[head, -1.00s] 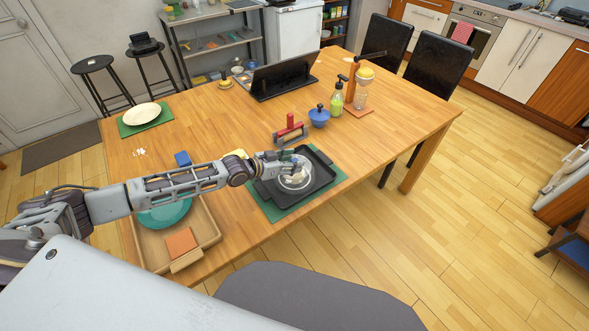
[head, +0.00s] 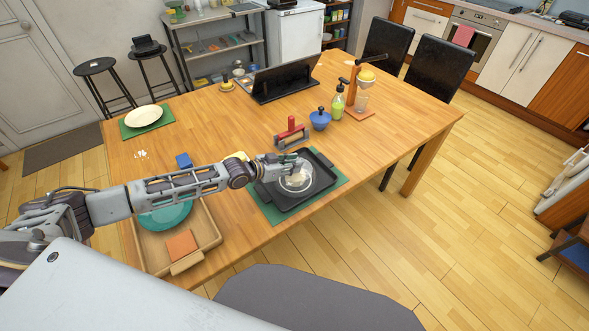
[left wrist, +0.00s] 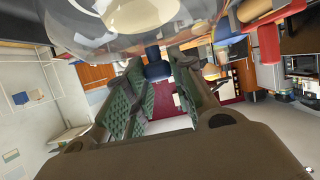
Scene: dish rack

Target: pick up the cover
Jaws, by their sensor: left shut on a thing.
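The cover (head: 297,181) is a clear glass dome on the dark tray (head: 321,186), near the table's front edge. A pale round thing shows through it. My left gripper (head: 292,166) is at the top of the cover and shut on it; the fingers partly hide its top. In the left wrist view the clear dome (left wrist: 120,22) fills the upper left, close to the fingers (left wrist: 152,100). I cannot tell whether the cover is lifted off the tray. My right gripper is not in view.
The tray lies on a green mat (head: 268,209). Behind it stand a red-handled tool (head: 291,125), a blue pot (head: 320,120) and a soap bottle (head: 338,104). A wooden tray (head: 208,244) with a teal bowl (head: 165,217) is at left.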

